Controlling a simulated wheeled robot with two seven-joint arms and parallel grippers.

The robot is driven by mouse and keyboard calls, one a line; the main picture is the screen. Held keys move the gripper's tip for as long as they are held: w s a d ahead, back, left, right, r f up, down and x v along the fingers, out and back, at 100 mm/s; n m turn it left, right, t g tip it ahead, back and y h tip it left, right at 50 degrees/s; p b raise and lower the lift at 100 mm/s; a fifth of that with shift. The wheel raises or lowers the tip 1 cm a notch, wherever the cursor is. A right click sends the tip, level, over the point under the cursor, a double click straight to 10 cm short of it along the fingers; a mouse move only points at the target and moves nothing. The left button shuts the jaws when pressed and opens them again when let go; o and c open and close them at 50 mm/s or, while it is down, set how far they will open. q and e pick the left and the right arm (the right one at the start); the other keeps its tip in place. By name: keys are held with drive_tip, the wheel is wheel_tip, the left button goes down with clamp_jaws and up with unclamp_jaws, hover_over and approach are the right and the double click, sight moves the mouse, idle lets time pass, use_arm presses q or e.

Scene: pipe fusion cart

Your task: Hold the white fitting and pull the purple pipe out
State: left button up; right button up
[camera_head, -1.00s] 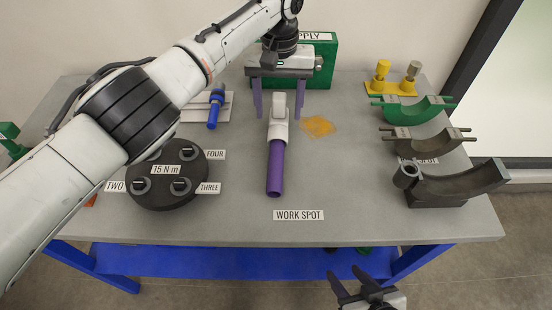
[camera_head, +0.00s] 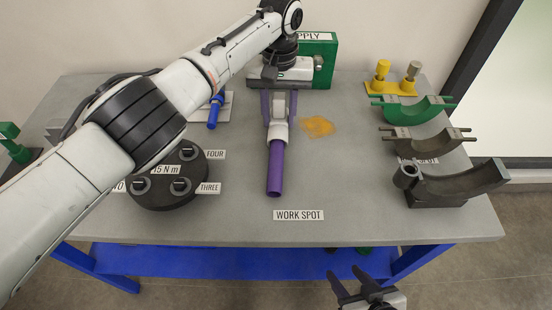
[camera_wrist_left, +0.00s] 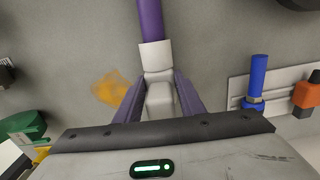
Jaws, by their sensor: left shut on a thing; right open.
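The white fitting (camera_head: 278,131) lies on the grey table with the purple pipe (camera_head: 275,168) in its near end. The pipe points toward the table's front edge, above the WORK SPOT label. My left gripper (camera_head: 278,118) reaches in from the far side and is shut on the white fitting, one purple finger on each side. In the left wrist view the fitting (camera_wrist_left: 157,75) sits between the fingers and the purple pipe (camera_wrist_left: 150,18) runs away from it. My right gripper (camera_head: 364,282) is open and empty, in front of the table and well apart from the pipe.
A black round device (camera_head: 168,190) with knobs stands left of the pipe. A blue tool (camera_head: 215,112) lies on a white plate behind it. An orange patch (camera_head: 318,126) is right of the fitting. Curved clamps (camera_head: 455,183) line the right side. The table around the pipe's near end is clear.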

use_arm(q)
drive_tip(key=shift+f, duration=0.1)
drive_tip(key=o, duration=1.4)
drive_tip(key=shift+c, duration=0.2)
wheel_tip(320, 180, up, 12)
